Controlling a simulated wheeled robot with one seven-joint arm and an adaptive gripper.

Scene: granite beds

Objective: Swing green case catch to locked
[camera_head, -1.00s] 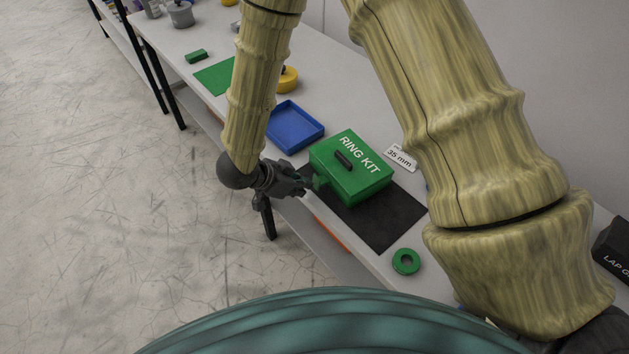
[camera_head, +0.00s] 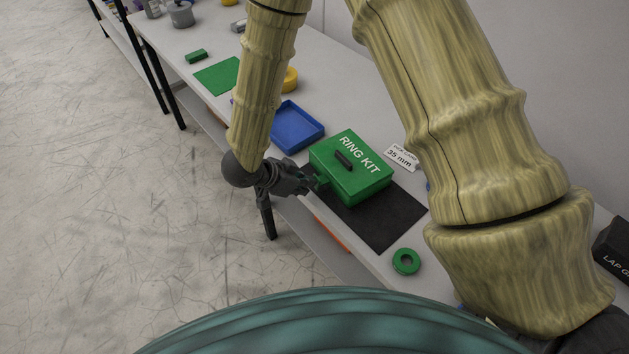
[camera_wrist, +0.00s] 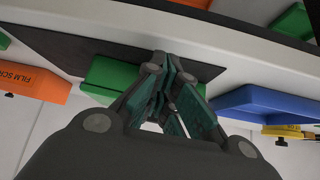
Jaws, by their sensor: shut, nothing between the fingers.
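The green case (camera_head: 362,187), lettered RING KIT with a black handle on its closed lid, sits on a black mat on the bench. A small green part, apparently its catch (camera_head: 321,182), shows at the case's left side, mostly hidden by my gripper (camera_head: 313,183). My gripper is shut and empty, with its fingertips right at that part; I cannot tell whether they touch it. In the wrist view the shut fingertips (camera_wrist: 172,62) lie in front of the case (camera_wrist: 103,74), and the catch cannot be made out. Its position is unclear.
A blue tray (camera_head: 279,141) stands just beyond the case. A green ring (camera_head: 406,261) lies nearer, past the black mat (camera_head: 395,222). A 35 mm sign (camera_head: 401,157) stands behind. An orange box (camera_wrist: 35,82) shows in the wrist view. Open floor lies left of the bench.

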